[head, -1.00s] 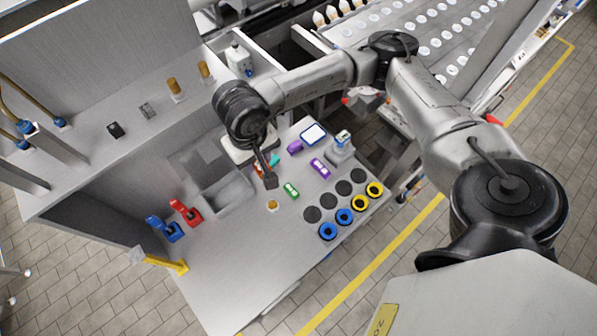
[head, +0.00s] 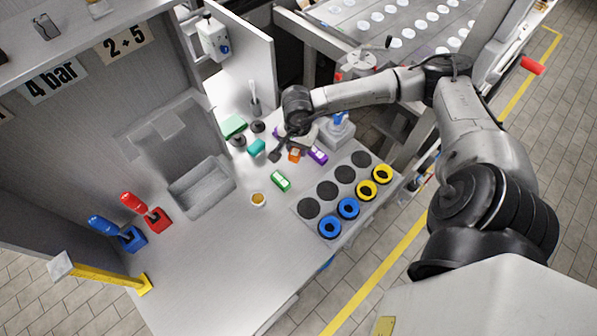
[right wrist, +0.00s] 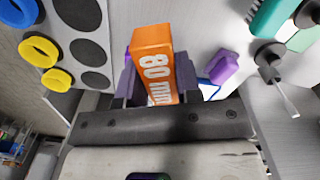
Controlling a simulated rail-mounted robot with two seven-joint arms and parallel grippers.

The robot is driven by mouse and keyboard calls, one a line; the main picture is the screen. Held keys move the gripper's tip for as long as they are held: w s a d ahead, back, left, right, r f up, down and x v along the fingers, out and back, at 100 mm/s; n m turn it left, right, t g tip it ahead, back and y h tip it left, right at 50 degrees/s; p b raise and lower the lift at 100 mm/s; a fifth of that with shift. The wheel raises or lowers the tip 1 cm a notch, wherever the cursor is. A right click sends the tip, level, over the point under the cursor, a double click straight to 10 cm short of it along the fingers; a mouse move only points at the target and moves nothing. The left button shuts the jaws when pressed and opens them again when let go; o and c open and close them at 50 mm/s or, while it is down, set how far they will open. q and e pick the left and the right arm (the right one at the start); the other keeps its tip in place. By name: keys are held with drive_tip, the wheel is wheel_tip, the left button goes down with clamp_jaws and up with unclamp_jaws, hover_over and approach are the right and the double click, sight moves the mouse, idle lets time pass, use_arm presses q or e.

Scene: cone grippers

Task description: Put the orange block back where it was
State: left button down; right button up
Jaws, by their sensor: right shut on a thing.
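The orange block (right wrist: 153,62), marked "80 mm", sits between the fingers of my right gripper (right wrist: 158,82) in the right wrist view. The gripper is shut on it. In the head view the orange block (head: 294,155) shows as a small patch beneath my right gripper (head: 291,149), at the back of the worktable beside a purple block (head: 318,155). The arm hides part of it. I cannot tell whether the block touches the table. My left gripper is not in view.
A green block (head: 280,182) and a teal block (head: 256,148) lie nearby. A grey board (head: 300,222) with blue and yellow rings stands at front right. The front table is clear.

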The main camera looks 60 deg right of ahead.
hover_over(298, 169)
wheel_tip(298, 169, down, 5)
drive_tip(key=shift+s+f, duration=0.1)
drive_tip(key=shift+f, duration=2.4)
drive_tip(key=shift+f, duration=0.15)
drive_tip(key=o, duration=1)
